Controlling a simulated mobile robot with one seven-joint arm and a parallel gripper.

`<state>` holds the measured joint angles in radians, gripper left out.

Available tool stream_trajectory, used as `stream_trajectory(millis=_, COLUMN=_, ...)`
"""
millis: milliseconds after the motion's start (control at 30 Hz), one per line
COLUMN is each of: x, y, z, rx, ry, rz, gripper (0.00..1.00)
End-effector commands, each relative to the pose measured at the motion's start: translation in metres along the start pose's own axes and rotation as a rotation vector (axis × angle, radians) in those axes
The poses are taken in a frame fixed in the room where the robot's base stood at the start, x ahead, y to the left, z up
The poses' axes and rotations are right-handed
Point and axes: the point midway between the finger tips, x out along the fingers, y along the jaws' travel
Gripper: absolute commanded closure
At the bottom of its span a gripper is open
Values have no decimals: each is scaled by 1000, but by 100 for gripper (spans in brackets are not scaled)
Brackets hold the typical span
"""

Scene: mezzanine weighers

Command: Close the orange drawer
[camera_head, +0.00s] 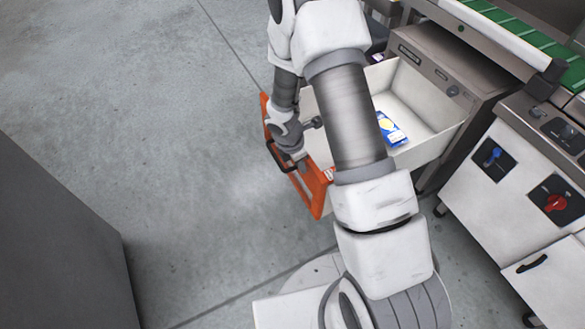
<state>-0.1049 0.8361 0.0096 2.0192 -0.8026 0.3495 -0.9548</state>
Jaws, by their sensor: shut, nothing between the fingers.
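The orange drawer (314,193) is pulled far out of the grey machine, with its orange front facing left and a black handle on it. My gripper (302,162) is shut and empty at the top edge of the orange front, close to the handle (281,158). I cannot tell whether it touches the front. My arm crosses the drawer and hides part of its inside and rim.
The machine housing (437,63) stands behind the drawer, with a green conveyor belt (520,32) above. A white control cabinet (508,192) with blue and red switches stands at right. A dark grey block (62,240) fills the lower left. The floor left of the drawer is clear.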

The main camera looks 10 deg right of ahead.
Motion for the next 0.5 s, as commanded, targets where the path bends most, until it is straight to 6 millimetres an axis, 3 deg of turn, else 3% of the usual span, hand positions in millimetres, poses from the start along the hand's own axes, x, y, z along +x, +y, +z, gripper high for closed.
stream_trajectory(millis=500, x=1, y=0, z=6, rx=1, ry=0, rz=0, gripper=100)
